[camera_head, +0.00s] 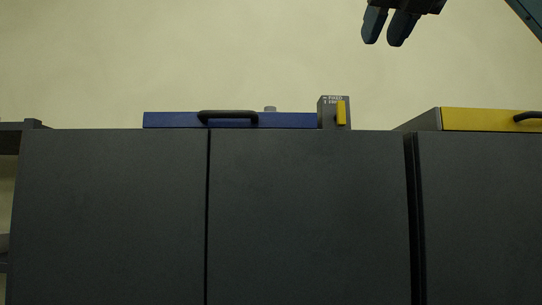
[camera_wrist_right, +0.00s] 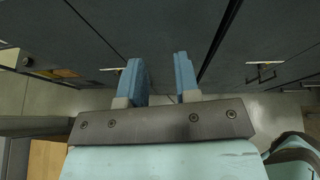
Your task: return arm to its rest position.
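My right gripper (camera_head: 390,27) is at the top right of the head view, in the air above the dark cabinets, with its fingers pointing down. In the right wrist view its two blue fingers (camera_wrist_right: 160,80) stand apart with nothing between them, so it is open and empty. Part of my right arm shows at the top right corner of the head view. My left gripper is in neither view.
Dark grey cabinets (camera_head: 305,210) fill the lower head view. On top are a blue panel (camera_head: 290,121) with a black handle, a small grey box (camera_head: 328,112) with a yellow lever, and a yellow panel (camera_head: 475,119). The wall above is bare.

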